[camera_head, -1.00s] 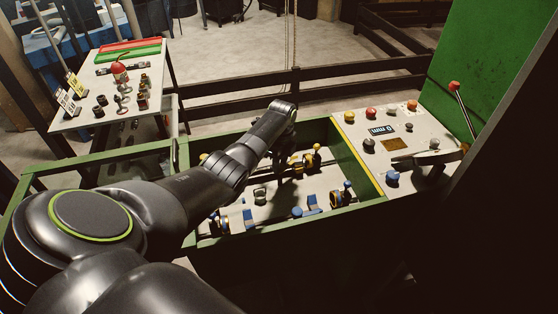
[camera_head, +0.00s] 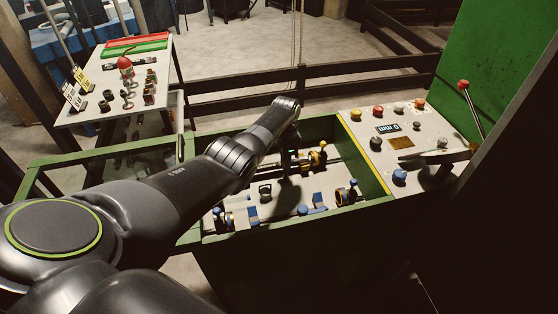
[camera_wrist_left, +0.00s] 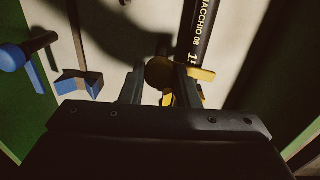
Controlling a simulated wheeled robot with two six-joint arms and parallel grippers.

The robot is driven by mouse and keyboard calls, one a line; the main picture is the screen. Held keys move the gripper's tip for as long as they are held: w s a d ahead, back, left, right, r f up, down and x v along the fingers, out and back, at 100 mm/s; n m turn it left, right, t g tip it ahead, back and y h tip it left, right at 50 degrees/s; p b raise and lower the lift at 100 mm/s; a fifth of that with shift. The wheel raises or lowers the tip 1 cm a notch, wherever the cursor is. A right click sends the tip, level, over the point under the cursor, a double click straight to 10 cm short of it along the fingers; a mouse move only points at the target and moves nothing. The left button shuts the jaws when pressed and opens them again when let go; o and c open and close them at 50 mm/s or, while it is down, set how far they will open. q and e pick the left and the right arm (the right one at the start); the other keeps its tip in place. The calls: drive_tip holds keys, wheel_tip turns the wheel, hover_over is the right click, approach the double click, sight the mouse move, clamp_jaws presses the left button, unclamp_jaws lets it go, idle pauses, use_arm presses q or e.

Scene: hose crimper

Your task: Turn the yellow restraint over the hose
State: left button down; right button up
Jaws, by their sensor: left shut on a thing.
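The yellow restraint (camera_wrist_left: 160,73) is between the two fingers of my left gripper (camera_wrist_left: 160,88) in the left wrist view, and the gripper is shut on it. A yellow arm of the fitting (camera_wrist_left: 203,74) shows beside the right finger. The black hose (camera_wrist_left: 196,35) with white lettering runs away from the gripper, just beyond that yellow part. In the head view my left gripper reaches down into the green-framed box, and its fingertips are mostly hidden by the arm. My right gripper is not in view.
A blue knob (camera_wrist_left: 12,58) and a blue bracket (camera_wrist_left: 78,84) stand left in the wrist view. The green box rim (camera_head: 365,160) encloses the work area. A control panel (camera_head: 405,140) with buttons and a lever lies right. A side table (camera_head: 88,88) holds small fittings at left.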

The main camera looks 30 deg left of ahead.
use_arm(q)
drive_tip(key=shift+w+r+n, duration=0.1)
drive_tip(key=shift+n, duration=0.8)
drive_tip(key=c, duration=1.1)
unclamp_jaws()
drive_tip(key=shift+r+p, duration=0.3)
drive_tip(key=shift+r, duration=0.2)
drive_tip(key=r, duration=0.5)
drive_tip(key=shift+a+r+p, duration=0.2)
drive_tip(key=shift+r+p, duration=0.05)
drive_tip(key=shift+p, duration=0.05)
wheel_tip(320, 180, up, 11)
drive_tip(key=b, duration=0.1)
drive_tip(key=shift+w+a+b, duration=0.15)
drive_tip(key=shift+w+b, duration=0.05)
drive_tip(key=shift+b, duration=0.2)
